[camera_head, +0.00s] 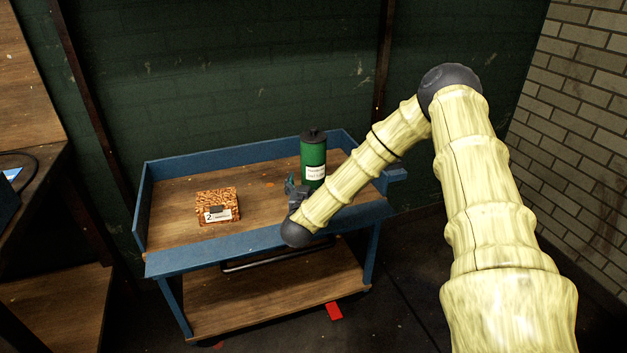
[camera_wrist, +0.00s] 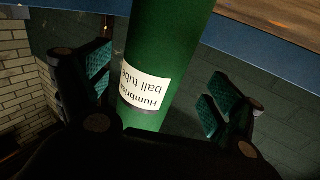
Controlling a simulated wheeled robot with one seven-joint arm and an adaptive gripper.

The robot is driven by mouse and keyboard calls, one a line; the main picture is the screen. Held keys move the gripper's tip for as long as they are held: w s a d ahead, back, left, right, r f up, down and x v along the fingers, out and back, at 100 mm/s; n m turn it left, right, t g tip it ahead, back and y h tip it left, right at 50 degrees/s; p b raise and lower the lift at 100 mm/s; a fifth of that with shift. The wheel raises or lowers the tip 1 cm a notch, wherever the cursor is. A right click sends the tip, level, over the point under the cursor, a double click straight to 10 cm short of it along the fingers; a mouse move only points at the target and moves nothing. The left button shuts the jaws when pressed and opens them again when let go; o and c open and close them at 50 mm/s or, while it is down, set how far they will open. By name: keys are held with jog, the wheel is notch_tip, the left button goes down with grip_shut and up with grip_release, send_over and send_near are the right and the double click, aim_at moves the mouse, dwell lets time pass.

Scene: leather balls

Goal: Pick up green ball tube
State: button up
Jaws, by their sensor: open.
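The green ball tube (camera_head: 313,158) stands upright on the cart's top shelf, with a dark lid and a white label. In the wrist view the tube (camera_wrist: 165,50) fills the middle, its label reading "ball tube" upside down. My gripper (camera_head: 297,188) is at the tube's lower left side in the head view, partly hidden by my arm. In the wrist view the two fingers of my gripper (camera_wrist: 158,90) are spread, one on each side of the tube, with gaps between pads and tube. The tube's base is hidden behind my arm in the head view.
The blue-rimmed wooden cart (camera_head: 200,257) has raised edges around its top. A patterned brown box (camera_head: 217,206) with a white label sits left of the tube. The shelf between them is mostly clear. A brick wall (camera_head: 575,130) stands at right, a dark green wall behind.

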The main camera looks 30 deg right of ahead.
aim_at(312, 177)
jog(key=x, duration=0.4)
jog(key=shift+s+d+r, duration=0.1)
jog(key=shift+d+r, duration=0.25)
jog(key=shift+w+d, duration=0.25)
jog(key=shift+w, duration=0.15)
jog(key=shift+r, duration=0.1)
jog(key=c, duration=1.4)
jog(key=shift+c, duration=0.2)
